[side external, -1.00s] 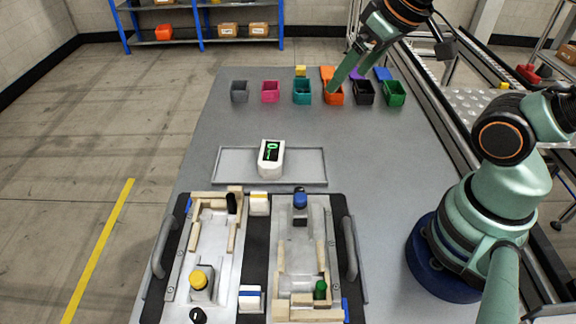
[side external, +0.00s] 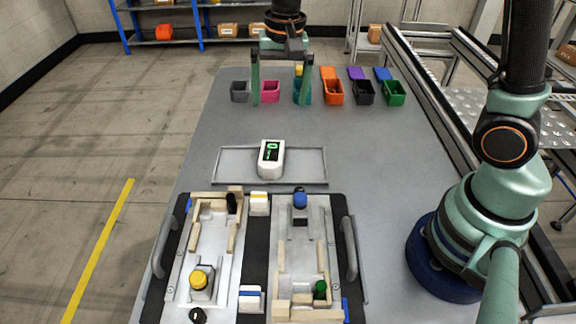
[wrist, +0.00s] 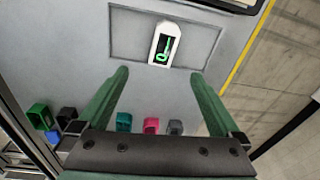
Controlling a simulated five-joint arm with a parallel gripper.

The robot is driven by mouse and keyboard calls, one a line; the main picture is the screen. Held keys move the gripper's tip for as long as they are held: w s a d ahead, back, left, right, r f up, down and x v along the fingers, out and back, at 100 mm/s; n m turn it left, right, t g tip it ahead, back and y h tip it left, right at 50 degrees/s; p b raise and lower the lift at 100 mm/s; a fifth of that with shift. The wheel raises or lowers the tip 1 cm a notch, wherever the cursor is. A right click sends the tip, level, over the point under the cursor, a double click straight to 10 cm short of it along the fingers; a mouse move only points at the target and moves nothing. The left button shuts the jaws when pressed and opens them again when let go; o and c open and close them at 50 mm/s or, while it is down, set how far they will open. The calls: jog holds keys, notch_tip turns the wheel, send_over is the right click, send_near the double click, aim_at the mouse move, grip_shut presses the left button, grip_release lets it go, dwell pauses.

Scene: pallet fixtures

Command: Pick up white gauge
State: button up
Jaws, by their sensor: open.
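The white gauge (side external: 271,158) has a dark face with a green display and sits on a shallow grey tray (side external: 308,166) in the middle of the table. It also shows in the wrist view (wrist: 164,44), beyond my fingertips. My gripper (side external: 280,100) is open and empty, with its two green fingers pointing down above the row of bins. It is behind the gauge in the side view and apart from it. In the wrist view the fingers (wrist: 161,72) are spread wide, with the gauge ahead between their lines.
A row of small bins, including a pink one (side external: 270,91) and an orange one (side external: 334,92), stands along the far part of the table. A pallet fixture (side external: 262,300) with handles, blocks and knobs fills the front.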

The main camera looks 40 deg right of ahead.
notch_tip(320, 180, down, 5)
jog(key=w+a+m+g, duration=0.1)
jog(key=w+a+m, duration=0.1)
send_over(271, 153)
jog(key=f, duration=0.6)
jog(key=shift+s+a+f, duration=0.1)
jog(key=shift+a+f, duration=0.05)
jog(key=shift+a, duration=0.15)
jog(key=shift+d+f, duration=0.2)
jog(key=shift+f, duration=1.15)
jog(key=shift+d+f, duration=0.15)
jog(key=shift+f, duration=1.2)
grip_shut()
jog(key=shift+r, duration=0.1)
